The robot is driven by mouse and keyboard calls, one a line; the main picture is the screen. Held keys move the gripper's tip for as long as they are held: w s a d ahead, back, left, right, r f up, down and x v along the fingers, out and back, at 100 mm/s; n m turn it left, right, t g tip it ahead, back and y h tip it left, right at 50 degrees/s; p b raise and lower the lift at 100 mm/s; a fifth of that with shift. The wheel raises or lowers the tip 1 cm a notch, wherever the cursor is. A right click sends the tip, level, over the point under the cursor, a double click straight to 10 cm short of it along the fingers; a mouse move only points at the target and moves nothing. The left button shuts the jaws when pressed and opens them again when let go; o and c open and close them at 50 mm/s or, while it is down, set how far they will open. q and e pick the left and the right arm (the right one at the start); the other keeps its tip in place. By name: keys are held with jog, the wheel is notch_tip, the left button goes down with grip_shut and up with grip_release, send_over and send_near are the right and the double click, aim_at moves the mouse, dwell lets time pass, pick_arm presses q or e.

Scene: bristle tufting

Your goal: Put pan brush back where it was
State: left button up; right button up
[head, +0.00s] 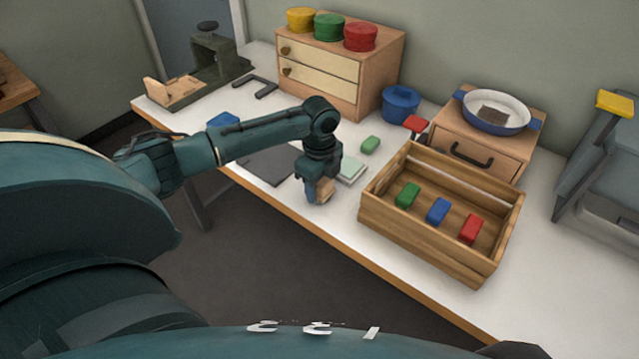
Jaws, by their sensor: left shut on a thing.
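My left gripper (317,197) points down over the front edge of the white table. It is shut on a small tan wooden piece (326,188), partly hidden by the fingers. The piece may be the pan brush, but I cannot tell for sure from what shows. A round pan (515,113) with a blue rim and white inside stands on a small wooden drawer cabinet at the right. A brown patch lies in the pan. My right gripper is not in view.
A slatted crate (425,251) holds green, blue and red blocks. A pale green pad (351,170), a dark mat (268,165) and a green block (370,145) lie near the gripper. Behind stand a blue pot (400,105) and a drawer chest (320,78). A vise-like fixture (215,55) stands far left.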

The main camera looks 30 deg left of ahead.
pick_arm(q)
jog(key=o, duration=0.9)
notch_tip(320, 180, up, 12)
jog(key=shift+r, duration=0.15)
jog(key=shift+s, duration=0.1)
dwell(0.3)
